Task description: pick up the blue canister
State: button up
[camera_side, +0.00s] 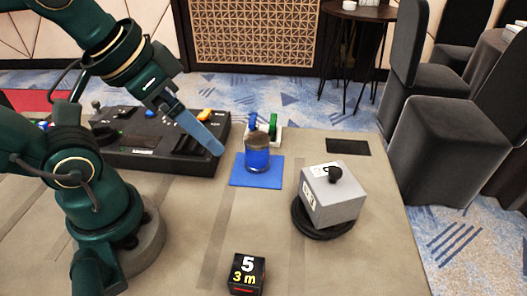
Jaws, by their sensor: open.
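The blue canister (257,160) stands upright on a flat blue mat (240,178) near the middle of the table. Its body is blue and its top is greyish brown. My gripper (218,150) is above and to the left of the canister, pointing down and to the right. Its long blue-grey fingers appear as one from this side, so the gap between them is hidden. The gripper is apart from the canister and nothing shows in it.
A black console (160,140) with knobs lies behind and left. A grey box (329,193) with a black knob sits on a black coil right of the mat. A black numbered block (247,273) stands in front. A green-and-white item (275,128) is just behind the canister.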

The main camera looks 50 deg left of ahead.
notch_tip(320, 180, up, 3)
jog(key=m+t+y, duration=0.5)
jog(key=m+y, duration=0.2)
jog(key=m, duration=2.3)
send_over(253, 147)
jog(key=shift+n, duration=0.3)
jog(key=f, duration=1.5)
jog(key=shift+w+a, duration=0.25)
jog(key=shift+w, duration=0.05)
jog(key=shift+f, duration=0.5)
jog(key=shift+w+a+f, duration=0.1)
jog(key=shift+w+f, duration=0.05)
jog(key=shift+x, duration=2.35)
